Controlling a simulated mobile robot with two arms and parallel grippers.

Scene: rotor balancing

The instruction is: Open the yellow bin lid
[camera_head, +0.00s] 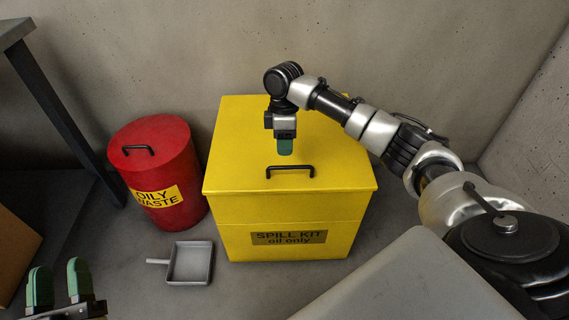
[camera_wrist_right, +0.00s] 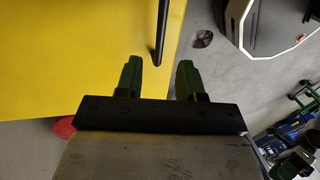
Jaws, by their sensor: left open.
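The yellow bin (camera_head: 290,215), labelled as a spill kit, stands on the floor in the middle of the head view. Its yellow lid (camera_head: 235,150) is shut and carries a black handle (camera_head: 290,170) near the front edge. My right gripper (camera_head: 285,152) hangs above the lid, just behind the handle, and does not hold it. In the right wrist view, its green fingers (camera_wrist_right: 159,80) are apart with nothing between them, and the handle (camera_wrist_right: 161,30) shows beyond the fingertips. My left gripper (camera_head: 58,284) is open and empty at the lower left, away from the bin.
A red oily-waste can (camera_head: 160,165) with a lid stands left of the bin. A grey dustpan (camera_head: 190,263) lies on the floor in front. A dark table leg (camera_head: 55,95) is at the left, and a concrete wall (camera_head: 180,50) is behind.

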